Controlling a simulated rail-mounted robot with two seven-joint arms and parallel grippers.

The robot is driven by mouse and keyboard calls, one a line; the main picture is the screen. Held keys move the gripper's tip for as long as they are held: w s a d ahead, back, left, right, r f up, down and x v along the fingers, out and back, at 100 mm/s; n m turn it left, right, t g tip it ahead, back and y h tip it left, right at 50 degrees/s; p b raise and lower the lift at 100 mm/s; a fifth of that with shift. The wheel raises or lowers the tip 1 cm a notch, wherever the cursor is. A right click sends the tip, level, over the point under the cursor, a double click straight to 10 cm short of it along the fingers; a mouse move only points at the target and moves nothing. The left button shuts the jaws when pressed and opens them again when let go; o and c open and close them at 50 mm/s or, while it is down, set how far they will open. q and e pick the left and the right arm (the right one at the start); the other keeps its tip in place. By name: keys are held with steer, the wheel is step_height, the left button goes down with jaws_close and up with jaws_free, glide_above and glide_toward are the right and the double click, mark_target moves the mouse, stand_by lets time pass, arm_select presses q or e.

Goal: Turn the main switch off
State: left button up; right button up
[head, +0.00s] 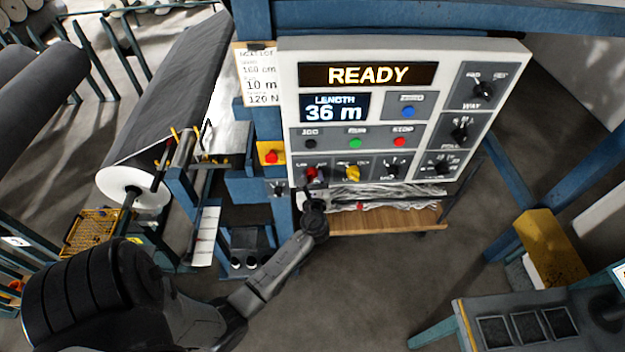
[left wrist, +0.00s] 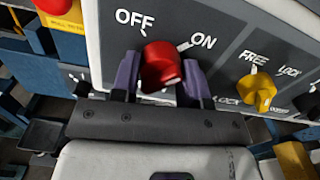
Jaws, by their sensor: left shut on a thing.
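The main switch is a red knob (head: 312,174) at the lower left of the white control panel (head: 290,75). In the left wrist view the red knob (left wrist: 160,66) sits below the OFF and ON labels, OFF to the left and ON to the right. I cannot tell for sure which mark it points to. My left gripper (head: 313,191) reaches up to it from below. In the left wrist view the two fingers of my left gripper (left wrist: 160,82) stand on either side of the knob, shut on it. My right gripper is not in view.
A yellow FREE/LOCK knob (left wrist: 258,90) sits just right of the switch. A red button on a yellow plate (head: 271,155) is to its left. The display (head: 368,75) reads READY, with LENGTH 36 m below. A wooden shelf (head: 385,219) lies under the panel.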

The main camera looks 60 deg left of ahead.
arm_select(q)
steer(key=n+b, duration=0.2)
steer(key=n, duration=0.2)
steer(key=shift+f+b, duration=0.15)
steer(key=shift+b, duration=0.15)
steer(key=n+b, duration=0.3)
steer(key=n, duration=0.2)
steer(key=n+b, duration=0.3)
steer(key=n, duration=0.2)
steer(key=shift+r+n+b, duration=0.2)
steer(key=shift+n+b, duration=0.55)
steer(key=shift+n, duration=0.45)
steer(key=o, duration=0.9)
steer(key=shift+r, duration=0.1)
